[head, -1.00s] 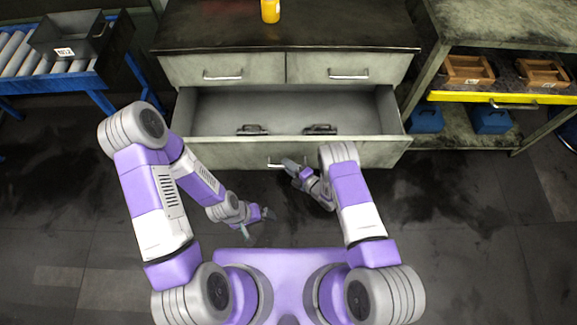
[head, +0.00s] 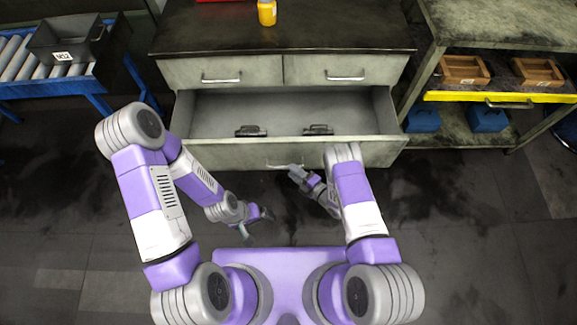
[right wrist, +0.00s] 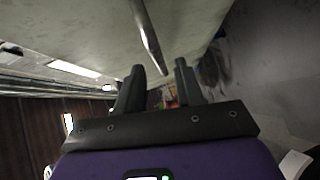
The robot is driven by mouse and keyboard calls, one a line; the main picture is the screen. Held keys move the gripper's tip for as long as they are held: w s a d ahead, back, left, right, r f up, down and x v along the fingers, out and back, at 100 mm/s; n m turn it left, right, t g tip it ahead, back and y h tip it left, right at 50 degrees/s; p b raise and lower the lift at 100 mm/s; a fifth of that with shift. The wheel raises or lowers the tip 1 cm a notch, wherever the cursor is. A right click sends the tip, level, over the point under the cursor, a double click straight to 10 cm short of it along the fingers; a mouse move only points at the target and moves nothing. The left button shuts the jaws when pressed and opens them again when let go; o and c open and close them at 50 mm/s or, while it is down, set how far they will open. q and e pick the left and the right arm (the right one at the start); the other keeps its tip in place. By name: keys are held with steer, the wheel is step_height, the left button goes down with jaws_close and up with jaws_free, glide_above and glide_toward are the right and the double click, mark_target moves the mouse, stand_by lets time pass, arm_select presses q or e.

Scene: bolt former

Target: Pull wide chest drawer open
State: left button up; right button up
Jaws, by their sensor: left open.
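The wide drawer (head: 225,155) of the grey-green chest is pulled far out in the head view. Its bar handle (head: 275,166) is on the front face. The handle (right wrist: 147,38) also shows in the right wrist view, beyond the fingertips. My right gripper (head: 294,172) is just in front of the drawer face, by the handle. In the right wrist view its two fingers (right wrist: 158,78) are apart, with nothing held between them. My left gripper (head: 257,224) is open and empty, low over the floor in front of the chest.
Two dark objects (head: 251,131) (head: 318,129) lie in the drawer. Two shut smaller drawers (head: 222,67) (head: 346,70) sit above it. A yellow bottle (head: 267,13) stands on top. A roller conveyor (head: 48,85) is at left, a workbench (head: 500,30) at right.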

steer(key=shift+p+v, duration=0.3)
steer(key=shift+v, duration=1.25)
steer(key=s+d+r+m+g+h+p, duration=0.25)
steer(key=d+m+h, duration=0.5)
steer(key=m, duration=0.85)
steer(key=s+a+r+m+g, duration=0.2)
steer(key=s+r+m+g, duration=0.2)
steer(key=s+m, duration=0.2)
steer(key=s+a+r+m+g, duration=0.1)
steer(key=s+r+m+g, duration=0.3)
steer(key=s, duration=0.5)
steer(key=shift+s+a+m, duration=0.3)
steer(key=shift+a+m, duration=0.1)
steer(key=shift+m, duration=0.7)
